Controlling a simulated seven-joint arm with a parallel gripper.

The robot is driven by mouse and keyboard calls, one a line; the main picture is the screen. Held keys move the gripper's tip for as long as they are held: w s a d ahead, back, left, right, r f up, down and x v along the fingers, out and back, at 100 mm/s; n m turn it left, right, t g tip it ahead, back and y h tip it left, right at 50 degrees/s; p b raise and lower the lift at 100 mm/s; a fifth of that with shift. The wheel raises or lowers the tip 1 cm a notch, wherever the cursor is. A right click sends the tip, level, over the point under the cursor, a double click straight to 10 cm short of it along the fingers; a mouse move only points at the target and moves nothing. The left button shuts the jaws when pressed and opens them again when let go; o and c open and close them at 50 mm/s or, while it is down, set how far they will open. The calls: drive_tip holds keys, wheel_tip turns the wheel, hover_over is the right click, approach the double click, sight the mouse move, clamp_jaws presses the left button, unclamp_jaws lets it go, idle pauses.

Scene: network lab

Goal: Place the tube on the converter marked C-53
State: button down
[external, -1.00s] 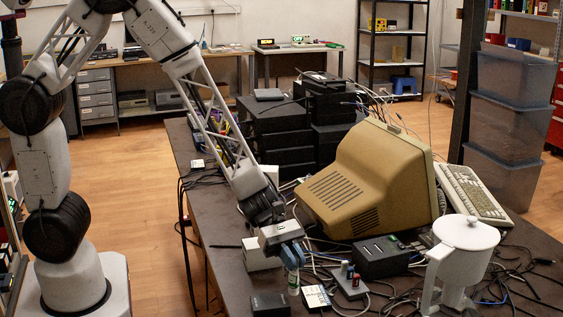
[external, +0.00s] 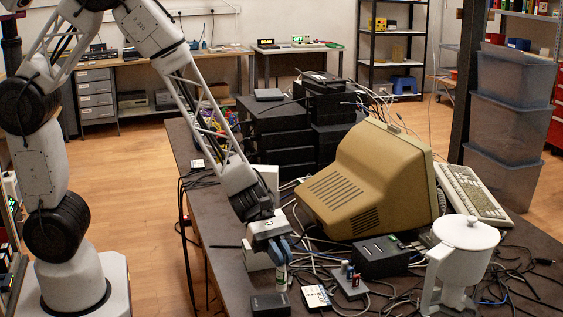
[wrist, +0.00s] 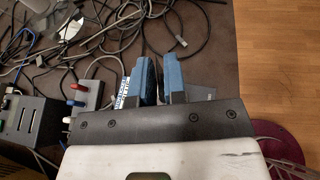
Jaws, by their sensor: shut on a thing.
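My gripper (external: 279,252) points down with its blue fingers shut on a small pale tube (external: 281,276), which hangs upright near the table's front edge. Its fingers also show in the wrist view (wrist: 158,78), where the tube is mostly hidden between them. A small black box (external: 269,304) lies below and slightly left of the tube. A small box with a white label (external: 316,297) lies to its right, and shows beside the left finger in the wrist view (wrist: 122,92). Either could be a converter; I cannot read C-53 on any of them.
A grey block with red and blue pegs (external: 349,281) and a black slotted box (external: 381,257) stand to the right, among tangled cables. A white lidded jug (external: 464,255) stands further right. A beige monitor (external: 370,180) stands behind. The table left of the black box is clear.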

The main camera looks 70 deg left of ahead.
drive_tip(key=s+a+r+m+g, duration=0.1)
drive_tip(key=s+a, duration=0.2)
drive_tip(key=s, duration=0.5)
drive_tip(key=s+a+r+m+g, duration=0.1)
drive_tip(key=s+a, duration=0.3)
drive_tip(key=s, duration=0.5)
drive_tip(key=shift+r+g, duration=0.3)
drive_tip(key=shift+r, duration=0.2)
drive_tip(key=w+d+f, duration=0.1)
drive_tip(key=w+d, duration=0.2)
drive_tip(key=w, duration=0.4)
drive_tip(key=w+d, duration=0.4)
drive_tip(key=w, duration=0.3)
drive_tip(key=shift+d+f, duration=0.2)
drive_tip(key=shift+f, duration=0.15)
drive_tip(key=shift+f, duration=1.75)
drive_tip(key=shift+f, duration=0.2)
drive_tip(key=c, duration=1.2)
unclamp_jaws()
drive_tip(key=shift+o, duration=0.2)
